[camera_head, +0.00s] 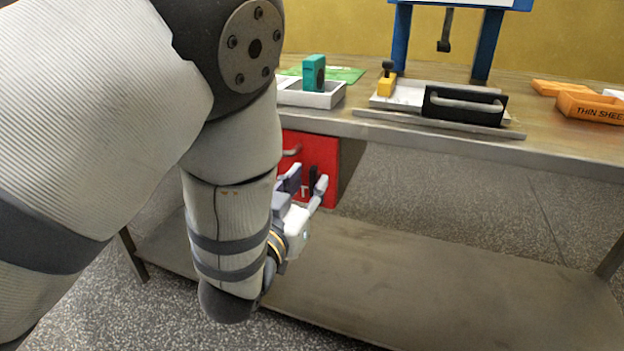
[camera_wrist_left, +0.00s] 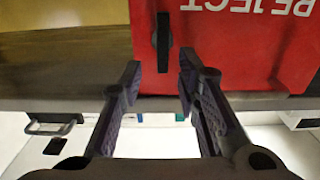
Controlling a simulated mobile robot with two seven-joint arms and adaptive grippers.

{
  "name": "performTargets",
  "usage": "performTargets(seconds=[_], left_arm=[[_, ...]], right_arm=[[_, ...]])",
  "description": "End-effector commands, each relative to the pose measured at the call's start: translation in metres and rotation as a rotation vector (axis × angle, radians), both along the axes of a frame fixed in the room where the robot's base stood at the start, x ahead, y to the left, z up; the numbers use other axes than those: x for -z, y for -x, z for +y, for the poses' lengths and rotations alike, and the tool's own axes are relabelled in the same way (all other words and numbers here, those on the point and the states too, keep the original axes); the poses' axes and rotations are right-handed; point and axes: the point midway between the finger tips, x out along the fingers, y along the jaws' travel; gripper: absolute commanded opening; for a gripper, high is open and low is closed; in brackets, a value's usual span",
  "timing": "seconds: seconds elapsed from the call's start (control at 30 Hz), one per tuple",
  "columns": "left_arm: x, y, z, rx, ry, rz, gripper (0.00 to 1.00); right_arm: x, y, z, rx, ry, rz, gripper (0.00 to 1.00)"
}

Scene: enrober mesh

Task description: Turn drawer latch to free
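The red drawer (camera_head: 322,150) hangs under the worktop, partly hidden by my left arm. In the left wrist view the drawer front (camera_wrist_left: 230,50) is upside down and bears the word REJECT. Its black latch (camera_head: 313,178) is a short upright bar. In the left wrist view the latch (camera_wrist_left: 163,42) lies just beyond the fingertips, in line with the gap between them. My left gripper (camera_head: 305,187) is open and faces the drawer front, with a finger on each side of the gap; it also shows in the left wrist view (camera_wrist_left: 160,78). I cannot tell whether either finger touches the latch. My right gripper is out of view.
A red handle (camera_head: 292,151) is on the drawer above the latch. The lower shelf (camera_head: 420,280) is bare.

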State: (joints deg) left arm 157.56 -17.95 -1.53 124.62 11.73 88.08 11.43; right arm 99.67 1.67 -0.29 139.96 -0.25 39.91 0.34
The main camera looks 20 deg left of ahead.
Motion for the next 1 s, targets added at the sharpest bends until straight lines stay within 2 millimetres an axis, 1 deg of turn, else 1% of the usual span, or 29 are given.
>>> performTargets(seconds=[0.03, 0.1, 0.2, 0.47, 0.5, 0.6, 0.83, 1.0], left_arm=[[0.001, -0.009, -0.001, 0.001, 0.000, -0.001, 0.30], [0.001, -0.018, -0.001, 0.001, 0.000, 0.000, 0.30], [0.001, -0.026, -0.001, 0.001, -0.001, 0.002, 0.30], [0.001, -0.028, -0.001, 0.000, -0.001, 0.003, 0.30], [0.001, -0.028, -0.001, 0.000, -0.001, 0.003, 0.21], [0.001, -0.027, -0.001, 0.001, -0.001, 0.003, 0.00], [0.001, -0.027, -0.002, 0.003, 0.004, 0.004, 0.00], [0.000, -0.027, -0.002, 0.003, 0.044, 0.006, 0.00]], right_arm=[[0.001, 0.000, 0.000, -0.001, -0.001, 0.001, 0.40], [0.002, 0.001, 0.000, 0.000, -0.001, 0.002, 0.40], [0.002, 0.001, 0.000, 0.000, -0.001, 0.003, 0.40], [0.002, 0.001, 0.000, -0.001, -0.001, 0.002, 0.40], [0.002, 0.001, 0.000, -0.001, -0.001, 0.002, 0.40], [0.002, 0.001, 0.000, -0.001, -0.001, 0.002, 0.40], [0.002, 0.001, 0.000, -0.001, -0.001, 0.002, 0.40], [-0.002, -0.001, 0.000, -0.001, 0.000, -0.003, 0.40]])
